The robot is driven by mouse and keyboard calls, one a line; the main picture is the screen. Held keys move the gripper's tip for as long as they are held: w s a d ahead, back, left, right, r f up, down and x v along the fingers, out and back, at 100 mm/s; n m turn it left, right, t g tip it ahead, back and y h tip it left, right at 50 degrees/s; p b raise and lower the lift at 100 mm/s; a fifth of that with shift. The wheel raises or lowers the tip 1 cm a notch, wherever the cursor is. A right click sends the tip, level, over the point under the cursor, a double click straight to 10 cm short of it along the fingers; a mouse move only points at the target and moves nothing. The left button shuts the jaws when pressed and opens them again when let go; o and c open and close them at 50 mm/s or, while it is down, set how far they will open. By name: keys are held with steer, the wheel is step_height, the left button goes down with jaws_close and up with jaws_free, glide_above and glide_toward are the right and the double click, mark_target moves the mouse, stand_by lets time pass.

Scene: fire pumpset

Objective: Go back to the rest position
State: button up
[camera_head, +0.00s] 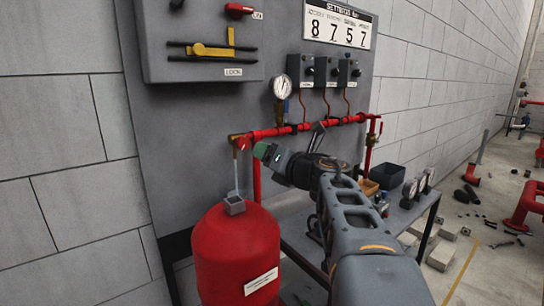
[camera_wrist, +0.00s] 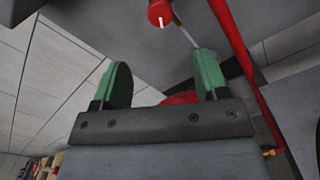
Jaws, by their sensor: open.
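My gripper (camera_wrist: 162,85) shows in the wrist view with its two green fingertips set wide apart and nothing between them. In the head view my gripper (camera_head: 268,154) is at the end of my outstretched arm, in front of the grey panel and above the red tank (camera_head: 237,250). A small part of the red tank shows behind the gripper's base in the wrist view. A red knob (camera_wrist: 160,13) on a thin rod is beyond the fingertips, apart from them.
The grey panel (camera_head: 190,130) carries a yellow lever (camera_head: 212,50), a gauge (camera_head: 281,88), switch boxes and a red pipe (camera_head: 310,126). A bench with a dark bin (camera_head: 387,176) and gauges stands at right. Loose parts and blocks lie on the floor (camera_head: 495,265).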

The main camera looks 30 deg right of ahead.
stand_by(0.4)
step_height(320, 180, up, 5)
steer(key=m+h+p, duration=0.6)
steer(key=m+p, duration=0.4)
steer(key=m, duration=0.3)
steer(key=s+a+f+m+g+y+p, duration=0.4)
steer(key=s+a+f+m+g+p, duration=0.8)
steer(key=s+a+m+g, duration=0.2)
steer(key=s+m, duration=0.2)
steer(key=m, duration=0.2)
steer(key=shift+f, duration=0.3)
